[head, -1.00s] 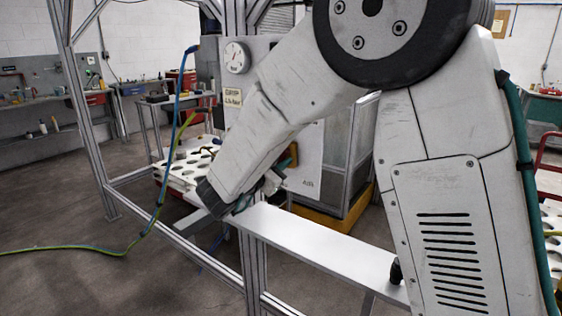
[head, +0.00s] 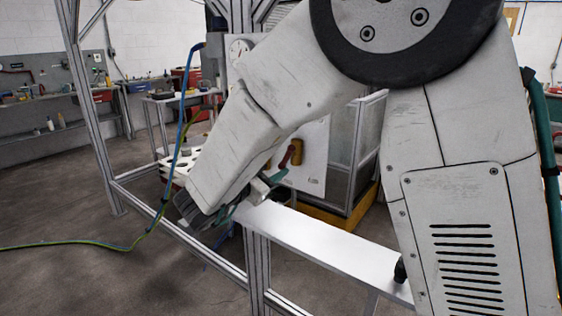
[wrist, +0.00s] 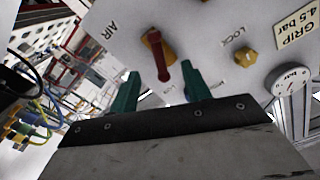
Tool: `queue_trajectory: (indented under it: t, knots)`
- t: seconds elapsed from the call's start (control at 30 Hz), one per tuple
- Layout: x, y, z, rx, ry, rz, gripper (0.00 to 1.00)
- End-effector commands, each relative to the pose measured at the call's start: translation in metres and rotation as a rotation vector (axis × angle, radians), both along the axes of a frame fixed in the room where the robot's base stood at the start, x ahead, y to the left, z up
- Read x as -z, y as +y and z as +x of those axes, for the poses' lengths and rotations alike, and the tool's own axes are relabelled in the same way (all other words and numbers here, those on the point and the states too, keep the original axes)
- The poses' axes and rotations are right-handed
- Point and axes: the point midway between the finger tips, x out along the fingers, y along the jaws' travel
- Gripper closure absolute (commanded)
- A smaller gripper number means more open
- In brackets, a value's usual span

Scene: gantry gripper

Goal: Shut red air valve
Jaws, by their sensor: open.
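The red air valve handle (wrist: 161,66) sits on a yellow body (wrist: 150,42) on the pale panel (wrist: 205,40), beside the letters AIR. In the wrist view it points down the picture, its lower end between my two green fingertips. In the head view the red handle (head: 286,158) shows just right of my wrist. My gripper (wrist: 160,75) is open; whether its fingers touch the handle I cannot tell. In the head view my gripper (head: 262,188) is partly hidden by my own wrist, just above the metal beam.
A smaller yellow knob (wrist: 245,57) marked LOCK and a round gauge (wrist: 291,82) sit right of the valve in the wrist view. Dark fittings and hoses (wrist: 35,105) are at the left. A flat metal beam (head: 320,245) runs below my gripper in the head view.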

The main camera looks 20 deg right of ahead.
Motion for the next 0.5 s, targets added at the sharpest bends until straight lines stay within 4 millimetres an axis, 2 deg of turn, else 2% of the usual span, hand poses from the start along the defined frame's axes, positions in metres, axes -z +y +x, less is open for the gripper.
queue_trajectory:
  t: [0.13, 0.4, 0.47, 0.5]
  knots:
    - [-0.0003, 0.0109, -0.0076, -0.001, 0.0, 0.0, 0.52]
    - [-0.0001, 0.0126, -0.0091, 0.0, 0.0, 0.0, 0.52]
    - [-0.0004, 0.0125, -0.0088, -0.001, -0.001, 0.001, 0.61]
    - [-0.0013, 0.012, -0.0078, -0.008, -0.002, 0.004, 0.61]
